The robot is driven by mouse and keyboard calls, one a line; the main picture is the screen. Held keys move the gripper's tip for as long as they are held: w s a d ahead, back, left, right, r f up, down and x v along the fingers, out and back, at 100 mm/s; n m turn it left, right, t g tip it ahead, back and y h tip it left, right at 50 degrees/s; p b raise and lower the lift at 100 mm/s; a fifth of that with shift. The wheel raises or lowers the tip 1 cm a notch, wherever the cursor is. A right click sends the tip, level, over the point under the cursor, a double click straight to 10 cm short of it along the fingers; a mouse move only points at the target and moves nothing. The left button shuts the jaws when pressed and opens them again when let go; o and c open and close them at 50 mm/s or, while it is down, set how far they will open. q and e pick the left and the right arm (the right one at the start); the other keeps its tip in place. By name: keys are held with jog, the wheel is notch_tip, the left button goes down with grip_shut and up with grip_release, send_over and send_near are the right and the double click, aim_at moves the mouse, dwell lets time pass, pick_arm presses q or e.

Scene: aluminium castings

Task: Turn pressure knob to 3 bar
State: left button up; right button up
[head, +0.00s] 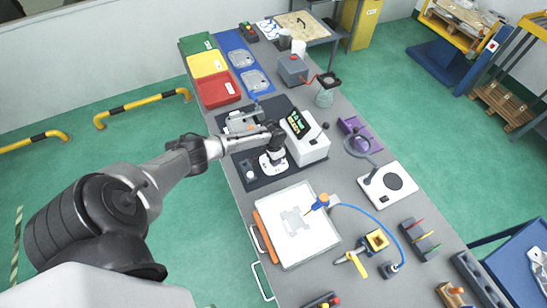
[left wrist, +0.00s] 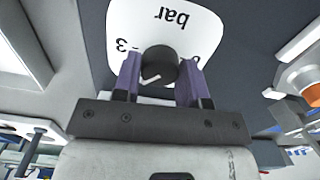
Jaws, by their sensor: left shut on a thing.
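The black pressure knob (left wrist: 158,64) sits on a white dial plate (left wrist: 200,28) in the left wrist view. The plate reads "bar" upside down, with a "3" at its left edge and another mark, partly hidden, at its right. A short white line shows on the knob's near side, slanting to the lower left. My left gripper (left wrist: 160,80) has its two purple fingers on either side of the knob and is shut on it. In the head view my left gripper (head: 274,152) is over the white dial plate (head: 273,165) and hides most of the knob. My right gripper is not in view.
A white instrument box (head: 308,145) with a dark display stands just right of the gripper. A white tray (head: 298,225) lies in front. Red, yellow and green bins (head: 218,90) are at the back left. A blue hose (head: 365,218) curves at the right.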

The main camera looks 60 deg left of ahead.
pick_arm(q)
jog(key=m, duration=0.5)
jog(key=shift+m+b, duration=0.65)
jog(key=shift+m, duration=1.75)
jog(key=o, duration=0.9)
jog(key=shift+o, duration=0.2)
notch_tip(320, 180, up, 14)
jog(key=shift+p, duration=0.3)
